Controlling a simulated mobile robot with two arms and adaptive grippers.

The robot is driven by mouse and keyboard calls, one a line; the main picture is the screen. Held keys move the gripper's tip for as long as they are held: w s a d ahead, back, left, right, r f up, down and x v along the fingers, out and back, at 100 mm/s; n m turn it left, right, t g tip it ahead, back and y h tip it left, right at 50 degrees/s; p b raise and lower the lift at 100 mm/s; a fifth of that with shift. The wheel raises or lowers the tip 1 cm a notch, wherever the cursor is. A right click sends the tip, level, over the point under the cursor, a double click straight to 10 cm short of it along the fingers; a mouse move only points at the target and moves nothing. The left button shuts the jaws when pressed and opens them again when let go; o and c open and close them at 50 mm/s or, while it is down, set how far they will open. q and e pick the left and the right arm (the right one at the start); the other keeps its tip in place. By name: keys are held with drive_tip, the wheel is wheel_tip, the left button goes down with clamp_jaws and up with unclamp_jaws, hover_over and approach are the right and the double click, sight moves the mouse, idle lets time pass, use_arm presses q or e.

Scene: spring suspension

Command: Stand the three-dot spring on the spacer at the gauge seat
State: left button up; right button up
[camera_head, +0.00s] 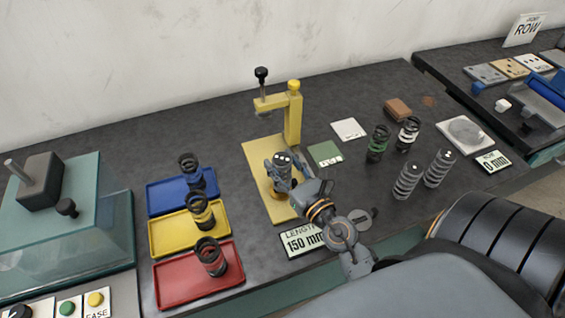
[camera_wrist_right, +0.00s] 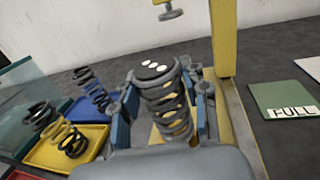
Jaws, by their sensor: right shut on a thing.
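My right gripper (camera_head: 283,172) is shut on a grey coil spring (camera_head: 282,158) over the base of the yellow gauge (camera_head: 251,151). In the right wrist view the spring (camera_wrist_right: 165,103) stands roughly upright between the two fingers (camera_wrist_right: 164,106), with white dots on its dark top cap. The gauge's plunger hangs above and behind it. A brownish-yellow round piece, perhaps the spacer (camera_head: 279,196), shows partly below the gripper. The fingers and spring hide the seat, so I cannot tell whether the spring touches it. My left gripper is not in view.
Blue (camera_head: 154,200), yellow (camera_head: 156,238) and red (camera_head: 165,289) trays with springs stand left of the gauge. Several loose springs, including a green-banded one (camera_head: 378,143), stand to its right. A green card (camera_head: 325,154) lies beside the base; a length sign (camera_head: 302,240) stands in front.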

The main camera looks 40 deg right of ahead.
drive_tip(key=o, duration=1.3)
drive_tip(key=shift+f, duration=0.1)
drive_tip(key=shift+o, duration=0.2)
drive_tip(key=shift+r+p, duration=0.3)
drive_tip(key=shift+r, duration=0.05)
drive_tip(key=shift+r+p, duration=0.5)
drive_tip(key=shift+r, duration=0.05)
drive_tip(key=shift+s+f+b, duration=0.55)
drive_tip(key=shift+s+b, duration=0.15)
drive_tip(key=shift+b, duration=0.05)
drive_tip(key=s+b, duration=0.6)
drive_tip(key=s, duration=0.4)
drive_tip(key=shift+s+a+r, duration=0.25)
drive_tip(key=shift+s, duration=0.1)
